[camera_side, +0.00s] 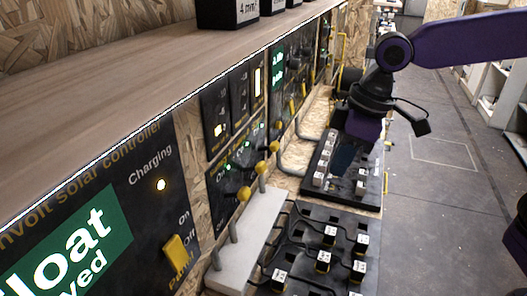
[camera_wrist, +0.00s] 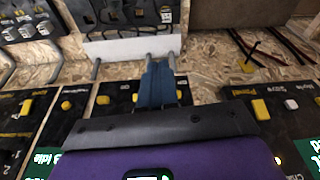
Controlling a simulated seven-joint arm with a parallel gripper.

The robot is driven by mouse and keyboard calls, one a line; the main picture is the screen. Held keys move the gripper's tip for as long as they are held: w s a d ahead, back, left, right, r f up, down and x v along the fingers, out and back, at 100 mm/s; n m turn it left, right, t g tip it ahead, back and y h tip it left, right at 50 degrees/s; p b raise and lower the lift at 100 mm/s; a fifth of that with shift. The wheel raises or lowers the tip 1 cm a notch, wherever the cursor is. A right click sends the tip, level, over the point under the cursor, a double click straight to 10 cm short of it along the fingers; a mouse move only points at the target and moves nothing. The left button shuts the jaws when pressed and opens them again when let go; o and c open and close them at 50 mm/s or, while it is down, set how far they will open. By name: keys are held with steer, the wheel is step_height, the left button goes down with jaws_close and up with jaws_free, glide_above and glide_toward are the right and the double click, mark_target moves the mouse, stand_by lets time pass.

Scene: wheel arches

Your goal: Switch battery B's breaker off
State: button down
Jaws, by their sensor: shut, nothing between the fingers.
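Battery B's breaker cannot be picked out by its label; the lettering is too small or turned in both views. Levers with yellow ball ends (camera_side: 260,167) stand by a white block in the side view. My gripper (camera_side: 344,158), with dark blue fingers, points down above the far black terminal board (camera_side: 352,190). In the wrist view my gripper (camera_wrist: 160,72) has its fingers together, empty, beside a white bar (camera_wrist: 125,47).
A near black board (camera_side: 310,245) carries several white-topped cubes and cables. A wooden shelf (camera_side: 100,85) overhangs the panels, and a solar controller (camera_side: 130,215) with a green display is at lower left. The grey floor (camera_side: 440,220) to the right is open.

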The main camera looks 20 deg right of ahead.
step_height(320, 180, up, 4)
steer(key=m+t, duration=0.1)
glide_above(259, 165)
steer(key=s+d, duration=0.3)
steer(key=shift+d+f+y, duration=0.1)
steer(key=shift+f+y, duration=0.1)
steer(key=shift+y, duration=0.1)
steer(key=x, duration=1)
steer(key=shift+s+d+f+t, duration=0.1)
steer(key=shift+s+f+t, duration=0.05)
steer(key=shift+t, duration=0.15)
